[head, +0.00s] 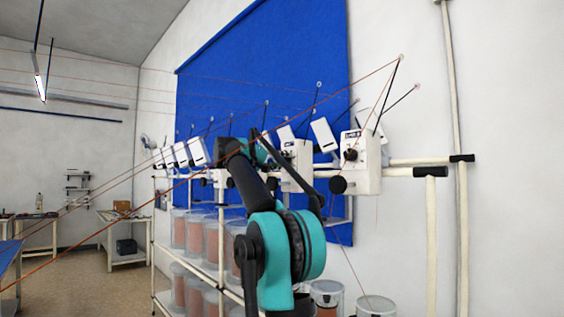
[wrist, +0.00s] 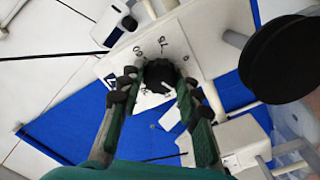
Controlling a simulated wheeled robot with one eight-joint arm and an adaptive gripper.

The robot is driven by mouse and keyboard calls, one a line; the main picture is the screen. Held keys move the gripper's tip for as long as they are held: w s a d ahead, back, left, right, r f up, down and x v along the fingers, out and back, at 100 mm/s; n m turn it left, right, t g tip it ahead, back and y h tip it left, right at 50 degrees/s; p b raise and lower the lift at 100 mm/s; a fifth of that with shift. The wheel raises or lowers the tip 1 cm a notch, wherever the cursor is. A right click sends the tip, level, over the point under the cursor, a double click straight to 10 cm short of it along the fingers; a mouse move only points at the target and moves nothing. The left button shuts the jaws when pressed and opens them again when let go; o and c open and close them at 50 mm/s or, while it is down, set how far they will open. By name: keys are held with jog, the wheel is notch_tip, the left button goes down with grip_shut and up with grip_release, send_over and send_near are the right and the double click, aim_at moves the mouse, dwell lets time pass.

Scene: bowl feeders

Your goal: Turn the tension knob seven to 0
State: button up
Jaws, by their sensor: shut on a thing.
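A black tension knob (wrist: 159,72) sits on a white plate (wrist: 108,66) with printed numbers around it, in the wrist view. My gripper (wrist: 158,84) has one finger on each side of the knob and is shut on it. The numbers are partly hidden, and I cannot read the knob's setting. In the head view my gripper (head: 268,150) is at the row of white feeder units, beside one white unit (head: 298,160); its fingers and the knob are hard to make out there.
A large black disc (wrist: 285,58) stands close to the right of my gripper. Another white unit (head: 358,165) with black knobs is to the right in the head view. Thin red threads cross the space around my arm. Clear bins (head: 196,232) stand below.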

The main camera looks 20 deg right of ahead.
jog(key=shift+n, duration=1.2)
jog(key=o, duration=1.2)
jog(key=shift+c, duration=0.2)
jog(key=shift+a, duration=0.15)
jog(key=v, duration=1.1)
jog(key=shift+s+a, duration=0.15)
jog(key=shift+a, duration=0.2)
